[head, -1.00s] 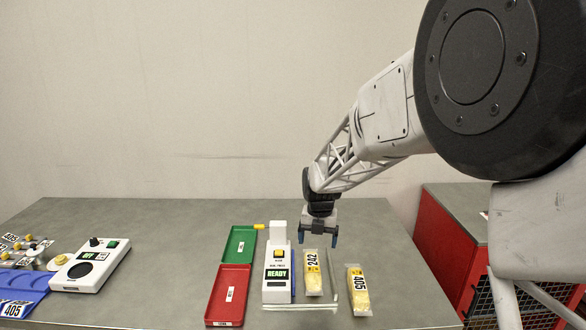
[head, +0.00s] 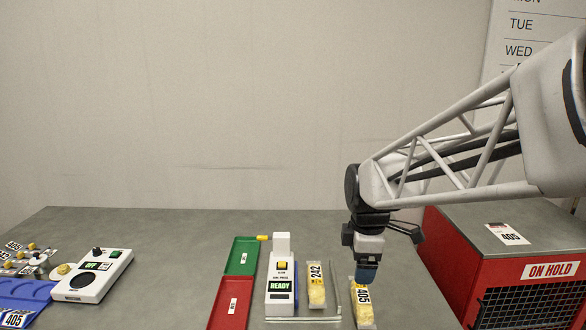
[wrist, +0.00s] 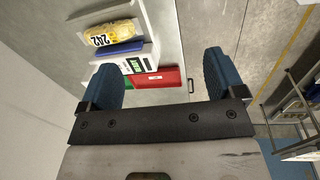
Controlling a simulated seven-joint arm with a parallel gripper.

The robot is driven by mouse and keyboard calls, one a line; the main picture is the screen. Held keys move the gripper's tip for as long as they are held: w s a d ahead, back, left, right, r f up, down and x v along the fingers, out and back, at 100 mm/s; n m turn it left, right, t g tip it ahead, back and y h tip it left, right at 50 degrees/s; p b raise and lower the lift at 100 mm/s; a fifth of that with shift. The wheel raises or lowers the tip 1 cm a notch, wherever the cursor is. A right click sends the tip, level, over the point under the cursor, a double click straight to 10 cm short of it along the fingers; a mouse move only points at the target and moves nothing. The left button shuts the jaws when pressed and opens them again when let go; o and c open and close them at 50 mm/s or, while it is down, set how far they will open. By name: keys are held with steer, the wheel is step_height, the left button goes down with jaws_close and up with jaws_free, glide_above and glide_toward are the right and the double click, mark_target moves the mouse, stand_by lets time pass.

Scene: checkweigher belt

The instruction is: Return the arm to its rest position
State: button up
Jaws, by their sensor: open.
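My gripper (head: 366,272) hangs over the right part of the grey table in the head view, with its blue fingertips in front of the yellow packet labelled 405 (head: 364,308). In the wrist view my gripper (wrist: 165,80) shows its two blue fingers spread wide with nothing between them. The fingers look well above the table; the exact height cannot be told. The arm reaches in from the right.
A packet labelled 242 (head: 317,286) lies beside the white READY machine (head: 281,285). A green tray (head: 237,268) and red tray (head: 228,305) lie left of it. A white control box (head: 92,275) stands further left. A red ON HOLD cabinet (head: 480,270) stands at right.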

steer(key=s+d+m, duration=0.2)
steer(key=s+m, duration=0.6)
steer(key=s, duration=0.3)
steer(key=s+d+m+t, duration=0.1)
steer(key=s+d+m, duration=0.1)
steer(key=s+m, duration=0.7)
steer(key=shift+s+r, duration=0.25)
steer(key=shift+s, duration=0.75)
